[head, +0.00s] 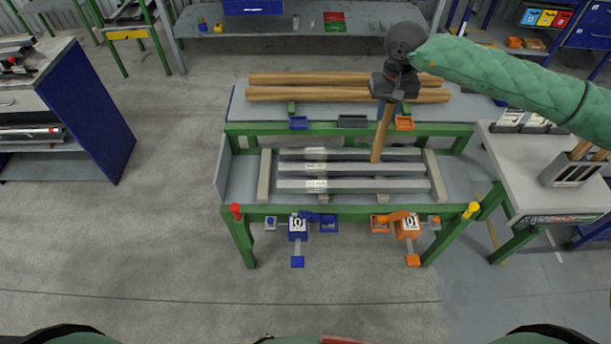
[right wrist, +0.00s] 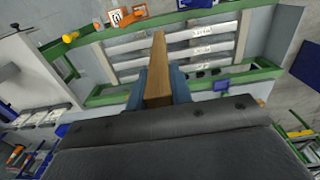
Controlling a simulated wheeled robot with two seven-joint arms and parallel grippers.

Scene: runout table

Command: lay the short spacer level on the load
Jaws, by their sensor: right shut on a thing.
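The short spacer (head: 381,135), a brown wooden bar, hangs steeply tilted, almost upright, below my right gripper (head: 390,101). In the right wrist view the gripper (right wrist: 158,90) has its blue fingers shut on both sides of the spacer (right wrist: 158,65). The load (head: 380,185) is three grey bars lying side by side across the runout table, with pale labels. In the head view the spacer's low end overlaps the far part of the load; I cannot tell whether it touches. The load also shows in the right wrist view (right wrist: 195,53). My left gripper is out of view.
Two grey bearers (head: 264,178) flank the load on the green-framed table (head: 340,212). Long wooden bars (head: 310,94) lie on the shelf behind. Blue (head: 298,228) and orange (head: 408,228) fittings stick out in front. A side table (head: 520,170) stands right.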

